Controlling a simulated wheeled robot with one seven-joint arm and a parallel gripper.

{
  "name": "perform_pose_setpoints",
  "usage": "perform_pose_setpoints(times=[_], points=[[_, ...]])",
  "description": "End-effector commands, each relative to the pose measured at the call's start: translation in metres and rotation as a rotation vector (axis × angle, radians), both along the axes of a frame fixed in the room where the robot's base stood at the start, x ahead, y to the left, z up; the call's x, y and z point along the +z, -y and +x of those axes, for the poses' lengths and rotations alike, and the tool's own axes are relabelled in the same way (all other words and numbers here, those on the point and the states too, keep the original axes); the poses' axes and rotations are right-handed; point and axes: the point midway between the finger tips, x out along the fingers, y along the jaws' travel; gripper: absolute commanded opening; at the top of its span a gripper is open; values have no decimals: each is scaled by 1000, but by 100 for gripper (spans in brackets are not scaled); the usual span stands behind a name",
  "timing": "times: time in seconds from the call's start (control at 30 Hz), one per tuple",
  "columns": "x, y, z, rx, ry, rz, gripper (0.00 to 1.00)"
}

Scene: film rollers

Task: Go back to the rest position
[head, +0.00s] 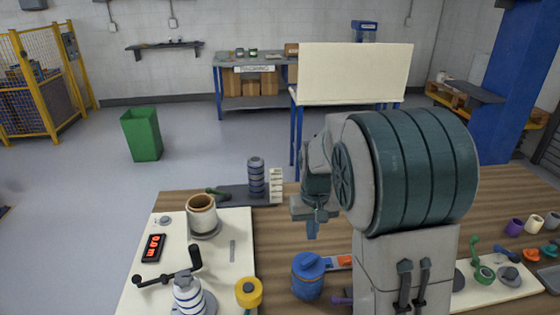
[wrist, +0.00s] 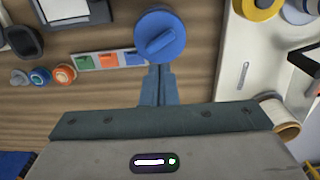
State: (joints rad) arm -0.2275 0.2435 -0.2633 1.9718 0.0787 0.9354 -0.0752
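My gripper (head: 312,232) hangs over the wooden table in the head view, its fingers pointing down. In the wrist view the two fingers (wrist: 159,72) lie close together with nothing seen between them. A blue jar with a knobbed lid (head: 307,275) stands on the table nearer the camera than my gripper. In the wrist view the round blue lid (wrist: 159,38) lies just past the fingertips, and the gripper appears apart from it. My arm hides part of the table to the right.
A cream board (head: 238,262) at the left holds a crank device (head: 188,290), a cup-like roller (head: 202,215) and a red display (head: 154,247). A dark stacked cylinder (head: 256,176) stands behind. A strip of coloured squares (wrist: 108,59) lies beside the jar. Small cups and rollers sit far right.

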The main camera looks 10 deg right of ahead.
Motion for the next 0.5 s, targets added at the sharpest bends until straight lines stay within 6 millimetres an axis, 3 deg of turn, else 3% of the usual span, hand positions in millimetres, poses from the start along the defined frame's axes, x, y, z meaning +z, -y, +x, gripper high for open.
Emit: perform_pose_setpoints(times=[0.17,0.5], points=[[16,1,-17,-3,28,17,0],[66,0,-100,0,152,50,0]])
